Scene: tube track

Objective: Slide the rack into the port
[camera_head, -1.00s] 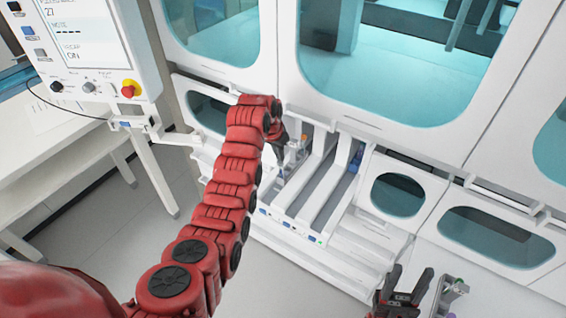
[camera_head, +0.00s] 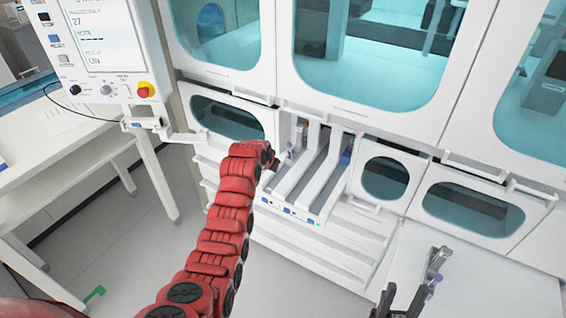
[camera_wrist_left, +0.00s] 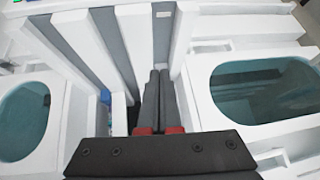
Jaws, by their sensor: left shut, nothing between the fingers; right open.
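The port is a white bay with grey lanes between white rails (camera_head: 318,190) in the machine's front. A narrow rack (camera_head: 291,153) with a small coloured top shows at the back of the left lane. Another slim grey rack (camera_head: 437,264) with a purple spot stands at the lower right. My left gripper (camera_wrist_left: 159,78) is shut and empty, its fingers along a grey lane beside a white rail; in the head view the arm mostly hides it. My right gripper (camera_head: 400,292) is open, just left of the lower-right rack.
A control screen (camera_head: 106,35) on an arm hangs at the upper left above a white table (camera_head: 70,150). White panels with teal windows (camera_head: 385,177) flank the bay.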

